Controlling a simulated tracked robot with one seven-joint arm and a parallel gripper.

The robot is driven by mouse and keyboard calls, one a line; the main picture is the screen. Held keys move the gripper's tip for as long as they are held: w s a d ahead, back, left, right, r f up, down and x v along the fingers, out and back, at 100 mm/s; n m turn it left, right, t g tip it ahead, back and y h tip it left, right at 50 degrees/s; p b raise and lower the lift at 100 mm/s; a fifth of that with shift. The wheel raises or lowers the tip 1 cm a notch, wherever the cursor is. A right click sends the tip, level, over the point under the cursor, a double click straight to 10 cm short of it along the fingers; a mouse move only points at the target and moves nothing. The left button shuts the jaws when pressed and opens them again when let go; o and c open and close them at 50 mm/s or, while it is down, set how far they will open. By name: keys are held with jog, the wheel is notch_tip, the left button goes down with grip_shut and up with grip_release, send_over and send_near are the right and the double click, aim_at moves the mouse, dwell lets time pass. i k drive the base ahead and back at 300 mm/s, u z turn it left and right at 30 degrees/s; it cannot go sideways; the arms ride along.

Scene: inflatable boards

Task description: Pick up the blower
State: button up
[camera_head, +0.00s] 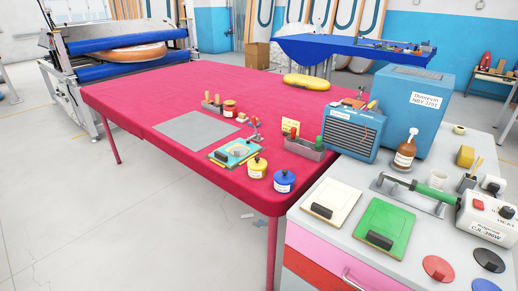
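No item in the camera_head view carries a readable label saying blower. A hand tool with a green grip (423,191) and a grey metal front lies on the grey cabinet top at the right; it looks like a hot-air blower. Its back end is close to a white control box (487,217) with a red knob. A blue box with a front grille (350,134) stands at the right end of the red table, next to a larger blue box (412,107). My gripper is not in view.
The cabinet top (325,225) also bears a cream board (337,197), a green board (388,222), a brown bottle (404,153), a clear cup and round discs. The red table (135,98) holds paint pots, a grey sheet and small tools. Floor at the left is clear.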

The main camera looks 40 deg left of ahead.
aim_at(413, 186)
jog(key=k, duration=0.95)
jog(key=z, duration=0.95)
jog(key=i, duration=0.1)
jog(key=u, duration=2.75)
jog(key=i, duration=1.05)
jog(key=z, duration=1.55)
